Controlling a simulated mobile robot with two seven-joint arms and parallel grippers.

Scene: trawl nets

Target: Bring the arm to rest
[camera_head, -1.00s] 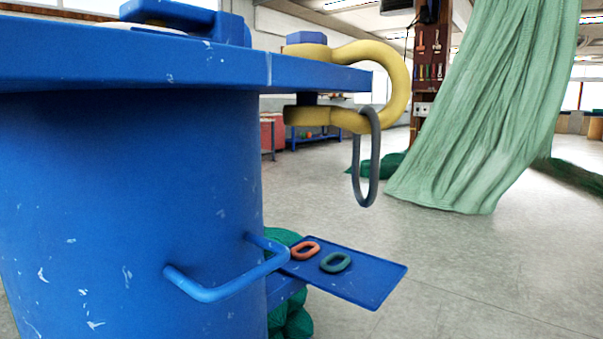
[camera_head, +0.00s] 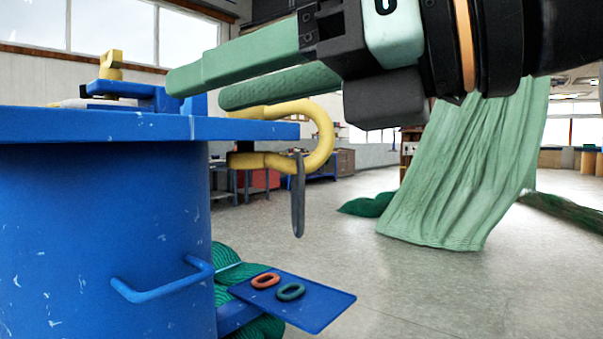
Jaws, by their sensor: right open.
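My right gripper (camera_head: 204,90) comes in from the upper right, above the blue worktop (camera_head: 95,124). Its two long green fingers point left and are apart, with nothing seen between them. The yellow shackle (camera_head: 322,130) sits at the worktop's right edge, just below the fingers in the picture; its top is partly hidden by them. A dark grey link (camera_head: 298,198) hangs from the shackle's bow. I cannot tell whether the lower finger touches the shackle. My left gripper is not in view.
Below, a small blue tray (camera_head: 325,304) holds an orange link (camera_head: 265,280) and a green link (camera_head: 291,292). A blue handle (camera_head: 165,290) juts from the blue drum (camera_head: 100,230). The floor between is clear.

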